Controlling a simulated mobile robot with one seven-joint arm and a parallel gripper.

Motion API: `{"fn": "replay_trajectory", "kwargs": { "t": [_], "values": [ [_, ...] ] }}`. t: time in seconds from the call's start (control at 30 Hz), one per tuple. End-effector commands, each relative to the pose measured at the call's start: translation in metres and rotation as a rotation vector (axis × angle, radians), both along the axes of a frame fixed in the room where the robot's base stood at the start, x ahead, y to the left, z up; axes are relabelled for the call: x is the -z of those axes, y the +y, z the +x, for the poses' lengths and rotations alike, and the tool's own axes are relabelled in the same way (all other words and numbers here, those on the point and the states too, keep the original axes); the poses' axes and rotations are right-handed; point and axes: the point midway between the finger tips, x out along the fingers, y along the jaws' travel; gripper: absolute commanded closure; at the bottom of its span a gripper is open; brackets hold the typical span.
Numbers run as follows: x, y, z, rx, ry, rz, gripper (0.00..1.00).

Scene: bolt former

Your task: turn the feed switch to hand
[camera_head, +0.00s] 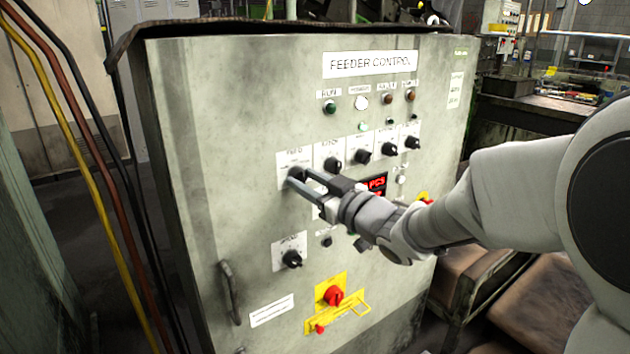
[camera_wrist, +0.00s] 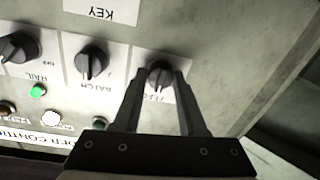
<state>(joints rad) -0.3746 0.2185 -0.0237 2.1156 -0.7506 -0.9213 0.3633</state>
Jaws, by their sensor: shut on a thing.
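The feed switch (camera_head: 291,172) is a black rotary knob on a white plate, at the left end of a row of similar knobs on the grey control cabinet. My gripper (camera_head: 299,180) reaches it from the right, with its fingertips at the knob. In the wrist view the picture is upside down, and the feed switch (camera_wrist: 159,72) shows between the two fingers of my gripper (camera_wrist: 159,80), which are shut on it. The fingers partly cover the plate's lettering, so I cannot read which position the knob points to.
The batch knob (camera_wrist: 91,62) is beside the feed switch. Round lamps (camera_head: 361,102) sit above the row under the FEEDER CONTROL label (camera_head: 370,64). A red display (camera_head: 377,183), a lower knob (camera_head: 291,259) and a red switch on yellow (camera_head: 333,295) are below.

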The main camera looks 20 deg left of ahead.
Motion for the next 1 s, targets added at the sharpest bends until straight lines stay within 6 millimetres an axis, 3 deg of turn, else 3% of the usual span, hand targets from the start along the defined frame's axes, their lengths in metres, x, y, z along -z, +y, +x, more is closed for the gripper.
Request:
{"fn": "replay_trajectory", "kwargs": {
  "t": [0.47, 1.0],
  "values": [
    [0.0016, 0.0001, -0.0001, -0.001, -0.06, -0.049, 1.0],
    [0.0021, -0.0003, 0.0003, 0.0, -0.388, -0.329, 1.0]
  ]
}}
